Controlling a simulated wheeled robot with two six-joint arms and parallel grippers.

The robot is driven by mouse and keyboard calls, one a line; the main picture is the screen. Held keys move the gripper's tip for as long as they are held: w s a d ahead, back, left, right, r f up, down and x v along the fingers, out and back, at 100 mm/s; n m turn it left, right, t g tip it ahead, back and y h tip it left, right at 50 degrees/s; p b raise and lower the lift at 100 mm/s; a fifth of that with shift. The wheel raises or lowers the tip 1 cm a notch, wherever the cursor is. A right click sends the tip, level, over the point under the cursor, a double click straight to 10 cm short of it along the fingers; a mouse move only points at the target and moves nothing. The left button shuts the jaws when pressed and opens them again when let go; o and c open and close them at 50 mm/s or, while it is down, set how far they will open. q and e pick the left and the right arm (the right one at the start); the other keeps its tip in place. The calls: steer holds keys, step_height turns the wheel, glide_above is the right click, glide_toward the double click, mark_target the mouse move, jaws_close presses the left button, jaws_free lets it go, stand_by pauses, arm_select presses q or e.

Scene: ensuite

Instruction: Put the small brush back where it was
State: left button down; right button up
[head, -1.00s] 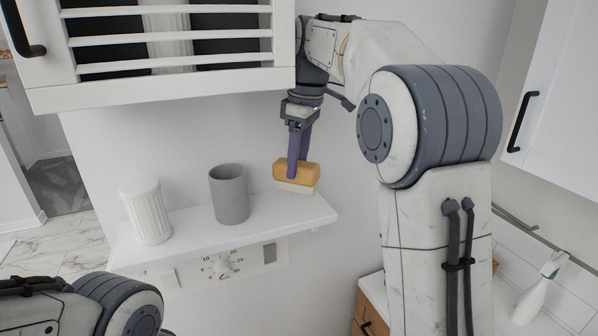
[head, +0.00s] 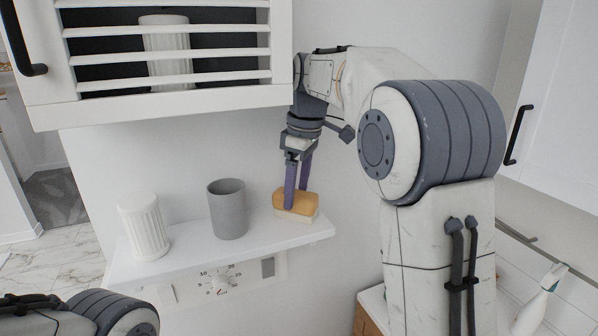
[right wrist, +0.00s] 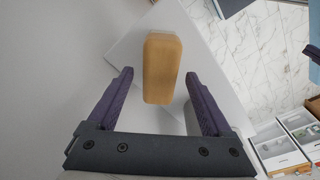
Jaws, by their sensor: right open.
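The small brush (head: 297,203), with an orange-tan back and a pale underside, rests on the right end of the white wall shelf (head: 262,238). It also shows in the right wrist view (right wrist: 161,68). My right gripper (head: 294,196) comes down from above with its purple fingers open, one on each side of the brush. In the right wrist view, gaps show between the fingers and the brush. Its underside is hidden there. My left gripper is out of view; only part of my left arm shows at the lower left.
A grey cup (head: 228,212) stands left of the brush, and a white ribbed cup (head: 146,230) stands further left on the shelf. A white slatted cabinet (head: 165,108) hangs above. A dial panel (head: 218,281) is below the shelf. Open boxes (right wrist: 280,150) show at lower right.

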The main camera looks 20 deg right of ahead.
mark_target(304, 194)
step_height(304, 194, up, 11)
steer(key=s+d+p, duration=0.1)
steer(key=shift+r, duration=0.2)
steer(key=shift+d, duration=0.1)
stand_by(0.4)
